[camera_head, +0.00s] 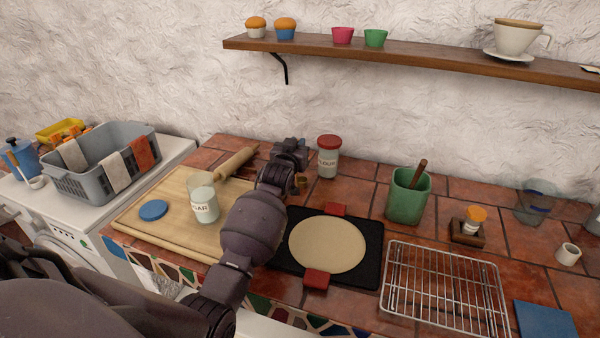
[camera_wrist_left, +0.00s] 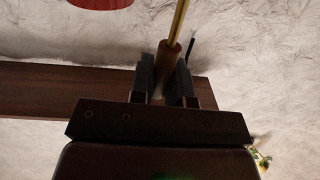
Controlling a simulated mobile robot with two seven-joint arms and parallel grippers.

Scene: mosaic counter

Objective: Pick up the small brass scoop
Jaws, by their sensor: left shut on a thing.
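My left gripper (camera_head: 292,150) is beyond the board, over the back of the tiled counter, with my arm in front of it. In the left wrist view its two fingers (camera_wrist_left: 168,85) are shut on the brown handle of the brass scoop (camera_wrist_left: 180,22). The brass stem runs out of that view at the top edge. My right gripper is not in view.
A flour jar with a red lid (camera_head: 328,157) stands close to the right of the gripper. A black griddle (camera_head: 283,274) is in front. A shelf (camera_head: 420,66) hangs above.

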